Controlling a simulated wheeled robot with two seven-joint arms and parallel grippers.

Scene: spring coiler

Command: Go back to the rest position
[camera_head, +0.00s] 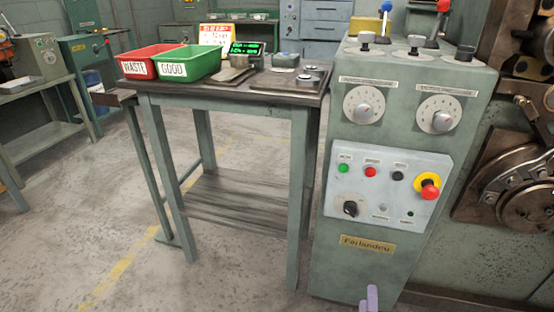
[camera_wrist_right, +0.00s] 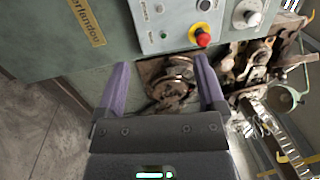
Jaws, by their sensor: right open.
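My right gripper (camera_head: 370,299) shows only as a purple finger at the bottom edge of the head view, in front of the lower part of the green machine cabinet (camera_head: 345,272). In the right wrist view my right gripper (camera_wrist_right: 160,78) has its two purple fingers wide apart with nothing between them. Behind the gap is the round metal mechanism (camera_wrist_right: 172,84) of the machine, apart from the fingers. My left gripper is in neither view.
The cabinet's control panel (camera_head: 385,183) has buttons and a red emergency stop (camera_head: 428,186). Left of it stands a table (camera_head: 215,92) with a red WASTE bin (camera_head: 142,58) and a green GOOD bin (camera_head: 190,66). Open concrete floor (camera_head: 90,210) lies at the left.

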